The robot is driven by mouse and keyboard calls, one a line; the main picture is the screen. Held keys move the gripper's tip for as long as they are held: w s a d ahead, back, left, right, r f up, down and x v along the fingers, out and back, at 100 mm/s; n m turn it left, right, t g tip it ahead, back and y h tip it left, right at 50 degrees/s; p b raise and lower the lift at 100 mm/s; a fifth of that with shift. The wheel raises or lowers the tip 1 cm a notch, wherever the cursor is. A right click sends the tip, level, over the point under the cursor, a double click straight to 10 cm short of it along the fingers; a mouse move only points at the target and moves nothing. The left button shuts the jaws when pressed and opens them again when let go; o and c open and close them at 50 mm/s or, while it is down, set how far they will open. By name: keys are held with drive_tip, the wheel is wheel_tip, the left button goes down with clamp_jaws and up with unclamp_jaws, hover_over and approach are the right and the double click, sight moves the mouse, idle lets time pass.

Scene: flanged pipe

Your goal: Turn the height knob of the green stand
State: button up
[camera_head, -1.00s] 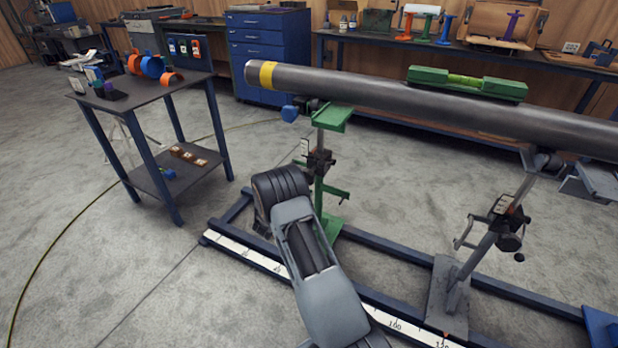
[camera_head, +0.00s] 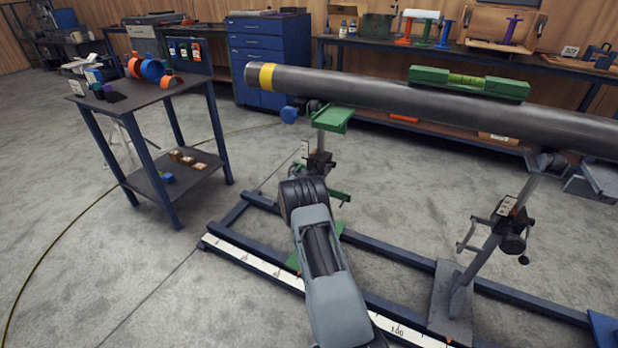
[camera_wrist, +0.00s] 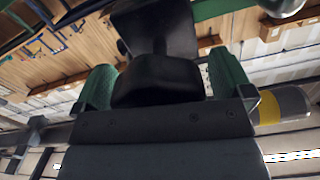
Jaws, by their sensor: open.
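The green stand (camera_head: 333,119) holds up the yellow-banded end of the pipe in the head view. Its dark height clamp (camera_head: 320,162) sits on the post, and my arm covers part of the stand below. In the wrist view my gripper (camera_wrist: 162,84) is open, with its two green finger pads apart at left and right. A dark rounded part (camera_wrist: 158,82) shows between the pads, below a larger black block (camera_wrist: 155,30). It may be the height knob, but I cannot tell whether the pads touch it. My gripper is hidden in the head view.
The grey pipe (camera_head: 390,95) runs above the arm, with a green level (camera_head: 468,82) on it. A second stand (camera_head: 490,240) is at the right. Blue floor rails (camera_head: 400,258) lie below. A small table (camera_head: 150,95) stands at the left, with clear floor between.

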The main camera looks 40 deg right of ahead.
drive_tip(key=shift+f, duration=0.1)
drive_tip(key=c, duration=0.9)
drive_tip(key=shift+b, duration=0.3)
drive_tip(key=shift+s+d+f+m+b, duration=0.1)
drive_tip(key=shift+m+b, duration=4.15)
drive_tip(key=shift+m, duration=1.1)
drive_tip(key=shift+s+d+f+m+b, duration=0.1)
drive_tip(key=shift+m+b, duration=4.1)
drive_tip(key=shift+m, duration=1.15)
drive_tip(key=shift+r+m, duration=0.1)
drive_tip(key=shift+m, duration=0.2)
